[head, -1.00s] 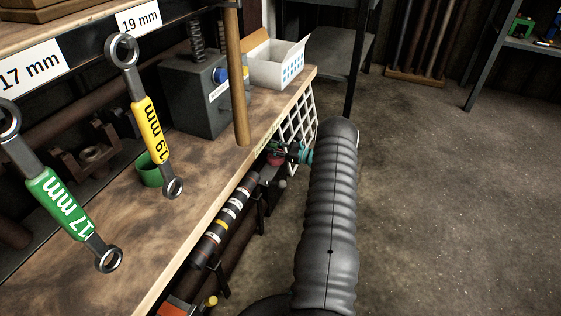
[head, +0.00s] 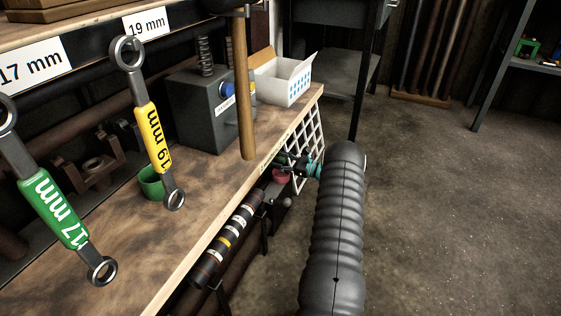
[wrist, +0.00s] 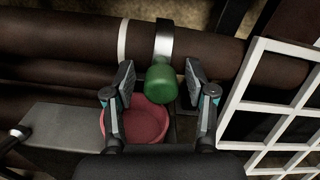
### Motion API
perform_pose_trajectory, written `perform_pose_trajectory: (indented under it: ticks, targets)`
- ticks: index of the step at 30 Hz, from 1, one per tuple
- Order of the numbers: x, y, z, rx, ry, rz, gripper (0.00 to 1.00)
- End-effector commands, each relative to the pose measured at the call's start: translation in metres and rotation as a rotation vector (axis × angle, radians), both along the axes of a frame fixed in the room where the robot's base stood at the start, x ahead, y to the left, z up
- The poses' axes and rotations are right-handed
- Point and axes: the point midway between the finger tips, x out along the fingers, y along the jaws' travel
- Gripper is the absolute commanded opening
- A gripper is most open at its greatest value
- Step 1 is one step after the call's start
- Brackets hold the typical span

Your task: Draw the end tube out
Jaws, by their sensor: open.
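Dark brown tubes lie lengthwise beneath the workbench edge. In the head view, the nearest tube (head: 228,240) shows white, yellow and orange bands; I cannot tell which is the end tube. In the wrist view, a dark tube (wrist: 80,36) with a white band and a metal strap crosses the top. My gripper (wrist: 158,78) is open, its fingers on either side of a green rounded piece (wrist: 162,84) below the strap. Whether they touch it is unclear. In the head view, my gripper (head: 298,166) is small and partly hidden beside the white grid.
A white grid (wrist: 268,95) stands close to the right of my gripper. A red bowl (wrist: 136,122) lies below the fingers. The workbench (head: 120,225) carries a grey block (head: 205,115) and a white box (head: 285,82). Floor to the right is clear.

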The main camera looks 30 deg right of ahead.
Motion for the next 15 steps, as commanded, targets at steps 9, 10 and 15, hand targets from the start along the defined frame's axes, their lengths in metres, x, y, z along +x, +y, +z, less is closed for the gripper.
perform_pose_trajectory:
  ticks: [9, 10, 15]
  targets:
    - [-0.029, -0.019, 0.0, 0.001, 0.001, -0.004, 0.56]
    - [-0.034, -0.022, 0.0, 0.001, 0.001, -0.003, 0.56]
    - [-0.063, -0.04, 0.0, -0.001, 0.0, -0.003, 0.56]
